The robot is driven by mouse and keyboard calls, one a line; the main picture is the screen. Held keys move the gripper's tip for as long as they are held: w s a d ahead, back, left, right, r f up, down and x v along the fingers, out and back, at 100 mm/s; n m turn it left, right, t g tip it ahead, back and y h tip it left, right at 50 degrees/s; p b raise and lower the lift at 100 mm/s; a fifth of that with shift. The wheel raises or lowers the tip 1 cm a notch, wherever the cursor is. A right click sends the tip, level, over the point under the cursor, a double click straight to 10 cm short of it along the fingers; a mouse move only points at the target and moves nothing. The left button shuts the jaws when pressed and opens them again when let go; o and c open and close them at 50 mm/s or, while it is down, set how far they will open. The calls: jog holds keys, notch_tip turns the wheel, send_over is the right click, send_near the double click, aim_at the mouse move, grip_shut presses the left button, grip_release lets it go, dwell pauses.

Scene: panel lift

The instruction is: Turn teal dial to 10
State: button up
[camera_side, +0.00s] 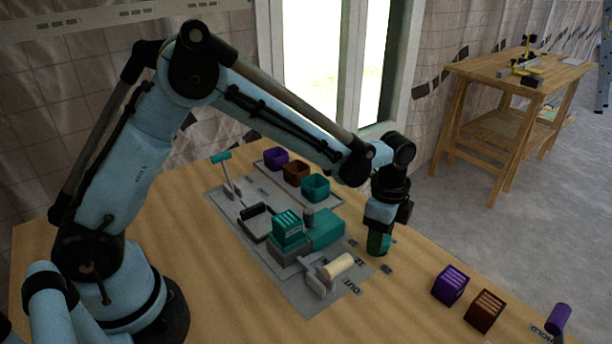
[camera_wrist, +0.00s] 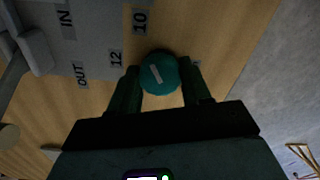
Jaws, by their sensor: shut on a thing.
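The teal dial (camera_wrist: 160,72) is a round knob with a short pale line on its top, seen in the wrist view. My gripper (camera_wrist: 160,80) is shut on it, with one dark finger on each side. The printed label 10 (camera_wrist: 140,21) lies above and left of the dial, and the label 12 (camera_wrist: 116,58) lies to its left. A further label to the right is mostly hidden by a finger. I cannot tell which number the pale line marks. In the side view my gripper (camera_side: 379,248) points straight down at the board's right edge and mostly hides the dial.
A grey and teal machine (camera_side: 322,229) carries a ribbed teal block (camera_side: 288,226). A cream-handled lever (camera_side: 338,266) stands close by the gripper. Purple (camera_side: 450,284) and brown (camera_side: 485,310) blocks and a purple cylinder (camera_side: 558,318) sit at right. Three small bins (camera_side: 315,187) stand behind.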

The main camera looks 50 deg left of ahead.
dwell(0.4)
jog(key=o, duration=1.1)
jog(key=shift+c, duration=0.2)
notch_tip(320, 180, up, 12)
jog(key=shift+r, duration=0.1)
